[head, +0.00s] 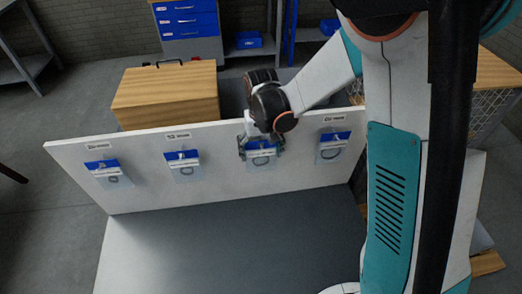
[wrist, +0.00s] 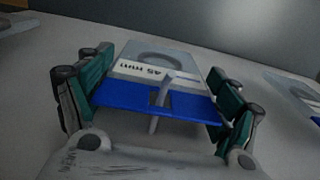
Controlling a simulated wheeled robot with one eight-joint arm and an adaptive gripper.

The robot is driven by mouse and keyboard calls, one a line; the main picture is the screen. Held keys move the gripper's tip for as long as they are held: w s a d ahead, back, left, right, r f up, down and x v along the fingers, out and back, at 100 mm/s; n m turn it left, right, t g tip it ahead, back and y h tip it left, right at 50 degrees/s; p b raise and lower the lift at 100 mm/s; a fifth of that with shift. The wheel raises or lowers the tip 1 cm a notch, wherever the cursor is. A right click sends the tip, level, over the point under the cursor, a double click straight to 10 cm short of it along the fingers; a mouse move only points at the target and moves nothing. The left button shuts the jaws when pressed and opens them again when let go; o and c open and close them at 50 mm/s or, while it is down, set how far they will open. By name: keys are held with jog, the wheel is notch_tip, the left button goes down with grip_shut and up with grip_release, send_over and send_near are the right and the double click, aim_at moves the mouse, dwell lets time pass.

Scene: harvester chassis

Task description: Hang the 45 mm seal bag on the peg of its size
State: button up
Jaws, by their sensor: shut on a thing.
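The 45 mm seal bag (wrist: 165,62) is a clear bag with a blue header (wrist: 120,96), a white "45 mm" label and a grey ring inside. In the head view its blue header (head: 262,161) shows at the white board, third from left. My gripper (head: 261,148) is shut on the bag; in the wrist view its green-padded fingers (wrist: 160,95) hold the header's two side edges. A thin grey peg (wrist: 169,82) shows on both sides of the header at its dark slot and appears to pass through it. My wrist hides any size label above this peg.
Similar bags hang on the white board (head: 225,190): two to the left (head: 108,172) (head: 184,167) and one to the right (head: 331,148). Small size labels, unreadable here, sit above them. A wooden box (head: 165,95) stands behind the board. The grey surface in front is clear.

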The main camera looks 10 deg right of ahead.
dwell(0.4)
jog(key=o, duration=0.9)
notch_tip(320, 180, up, 12)
jog(key=shift+r, duration=0.1)
